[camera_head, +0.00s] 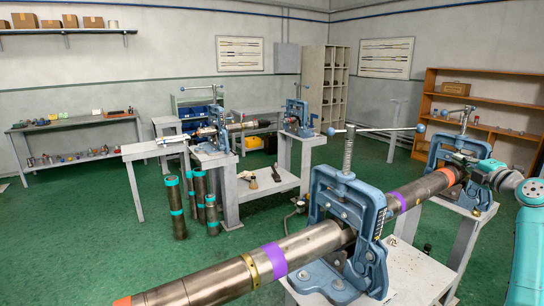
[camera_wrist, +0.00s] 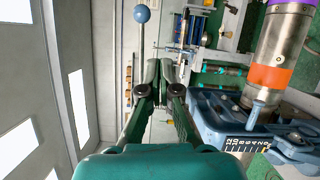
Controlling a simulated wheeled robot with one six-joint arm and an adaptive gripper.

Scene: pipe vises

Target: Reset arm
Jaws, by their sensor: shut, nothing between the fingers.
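My gripper (camera_wrist: 165,68) is shut and empty in the wrist view, its dark green fingers together. In the head view my gripper (camera_head: 462,159) is at the right, close to the far blue vise (camera_head: 474,155) and above the end of the long steel pipe; contact cannot be told. The pipe (camera_head: 312,242) runs through the near blue vise (camera_head: 345,215) and has purple and orange bands. The wrist view is turned sideways and shows the orange-banded pipe (camera_wrist: 275,50) and the blue vise (camera_wrist: 215,105) with its scale (camera_wrist: 243,143) right of the fingers.
Grey stands (camera_head: 412,268) carry the two vises. Behind are another pair of vises, a group of upright pipes (camera_head: 199,197) and a low shelf of parts (camera_head: 75,140). An orange shelf (camera_head: 512,115) stands at the right wall. Green floor (camera_head: 80,240) is clear at the left.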

